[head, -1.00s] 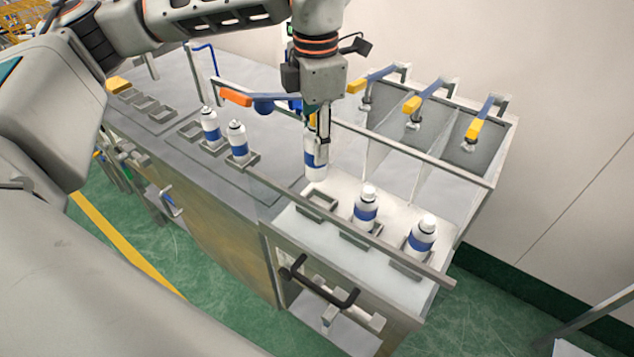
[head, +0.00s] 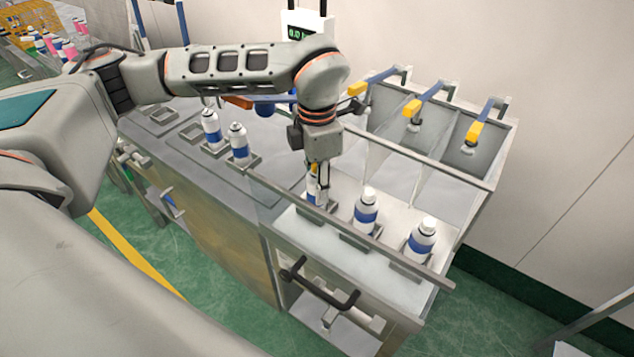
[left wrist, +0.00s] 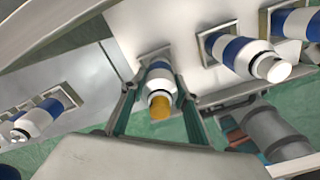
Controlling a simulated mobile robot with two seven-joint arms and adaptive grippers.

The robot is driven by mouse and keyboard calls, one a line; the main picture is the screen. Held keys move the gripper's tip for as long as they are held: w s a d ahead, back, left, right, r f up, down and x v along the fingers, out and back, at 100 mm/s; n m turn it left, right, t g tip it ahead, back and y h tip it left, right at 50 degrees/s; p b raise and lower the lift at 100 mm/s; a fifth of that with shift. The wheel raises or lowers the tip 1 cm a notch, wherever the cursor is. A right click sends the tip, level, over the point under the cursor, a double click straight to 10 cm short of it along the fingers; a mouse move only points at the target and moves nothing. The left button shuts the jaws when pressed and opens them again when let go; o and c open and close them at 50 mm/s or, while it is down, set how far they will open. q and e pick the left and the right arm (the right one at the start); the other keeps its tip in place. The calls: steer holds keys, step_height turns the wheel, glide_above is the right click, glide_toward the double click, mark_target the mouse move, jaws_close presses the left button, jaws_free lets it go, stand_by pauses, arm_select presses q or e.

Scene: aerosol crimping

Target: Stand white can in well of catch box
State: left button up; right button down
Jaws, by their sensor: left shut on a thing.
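The held can (head: 312,200) is white with a blue band; in the left wrist view it also shows (left wrist: 157,82), with an orange-yellow top. My left gripper (head: 318,186) is shut on it from above, a finger on each side. The can is at the first well (head: 310,216) of the catch box (head: 292,228). The well's rim shows around its base in the left wrist view (left wrist: 150,54). I cannot tell whether the base touches the well floor. The other two wells each hold a white-and-blue can (head: 365,211), (head: 420,240). My right gripper is not in view.
A rail (head: 350,226) runs along the front of the box, close to the cans. Dividers and yellow-handled levers (head: 411,107) stand behind. Two more cans (head: 211,130), (head: 238,144) stand in holders on the grey bench at left.

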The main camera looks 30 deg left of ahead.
arm_select(q)
steer(key=shift+f, duration=0.1)
steer(key=o, duration=0.8)
steer(key=shift+f, duration=0.1)
steer(key=o, duration=0.4)
steer(key=shift+r, duration=0.35)
step_height(320, 180, up, 12)
steer(key=shift+f+b, duration=0.15)
steer(key=shift+b, duration=0.15)
